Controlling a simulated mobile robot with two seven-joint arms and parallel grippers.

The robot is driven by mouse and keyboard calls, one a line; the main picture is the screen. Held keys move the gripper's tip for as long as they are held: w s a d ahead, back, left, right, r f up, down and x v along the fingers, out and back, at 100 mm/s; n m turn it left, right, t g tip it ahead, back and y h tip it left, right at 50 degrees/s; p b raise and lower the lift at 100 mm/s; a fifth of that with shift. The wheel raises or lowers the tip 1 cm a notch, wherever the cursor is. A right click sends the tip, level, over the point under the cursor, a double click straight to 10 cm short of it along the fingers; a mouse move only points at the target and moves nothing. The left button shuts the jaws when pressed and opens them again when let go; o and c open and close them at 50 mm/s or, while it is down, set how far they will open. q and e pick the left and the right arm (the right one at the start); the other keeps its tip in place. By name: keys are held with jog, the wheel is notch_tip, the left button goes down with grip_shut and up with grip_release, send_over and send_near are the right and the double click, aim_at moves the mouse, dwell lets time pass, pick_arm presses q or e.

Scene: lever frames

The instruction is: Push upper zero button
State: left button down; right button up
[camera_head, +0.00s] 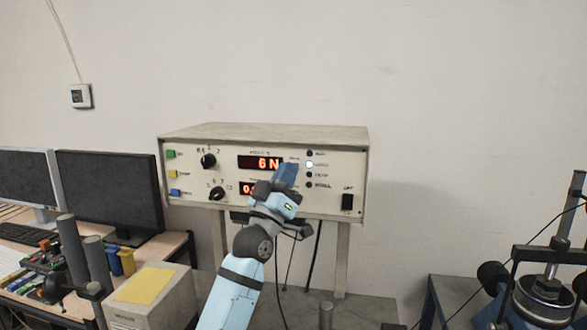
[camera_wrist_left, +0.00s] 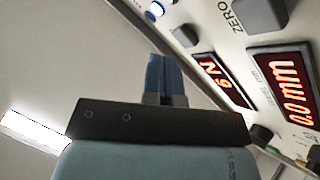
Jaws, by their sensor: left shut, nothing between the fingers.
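The cream control box (camera_head: 240,134) stands against the wall in the head view. Its upper display (camera_head: 259,162) reads 6 N; the lower display (camera_head: 247,188) is partly covered by my gripper. In the left wrist view, the upper zero button (camera_wrist_left: 185,36) is a grey square beside the 6 N display (camera_wrist_left: 222,80). The lower zero button (camera_wrist_left: 257,15) is near the 0.0 mm display (camera_wrist_left: 285,82). My left gripper (camera_head: 290,168) is shut and empty in front of the panel. Its blue fingertips (camera_wrist_left: 160,62) appear close to the upper button, with a gap in the picture.
Two knobs (camera_head: 208,161) and coloured buttons (camera_head: 172,174) sit left of the displays. Round indicators, one lit white (camera_head: 309,164), and a black switch (camera_head: 347,202) are at the right. Monitors (camera_head: 110,190) stand left; a machine (camera_head: 540,290) stands lower right.

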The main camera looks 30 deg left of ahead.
pick_arm(q)
jog(key=shift+w, duration=0.1)
dwell(0.4)
jog(key=shift+w+a, duration=0.1)
jog(key=shift+w, duration=0.25)
jog(key=shift+w+a, duration=0.1)
jog(key=shift+w, duration=0.2)
dwell(0.6)
jog(key=shift+s, duration=0.1)
jog(key=shift+s+d, duration=0.2)
jog(key=shift+s, duration=0.45)
jog(key=shift+s+d+p, duration=0.2)
jog(key=shift+s+p, duration=0.15)
jog(key=shift+s, duration=0.45)
jog(key=shift+s+d+p, duration=0.2)
jog(key=shift+s+p, duration=0.1)
jog(key=shift+s, duration=0.55)
jog(key=shift+s+d+p, duration=0.2)
jog(key=shift+s+p, duration=0.15)
jog(key=shift+s, duration=0.45)
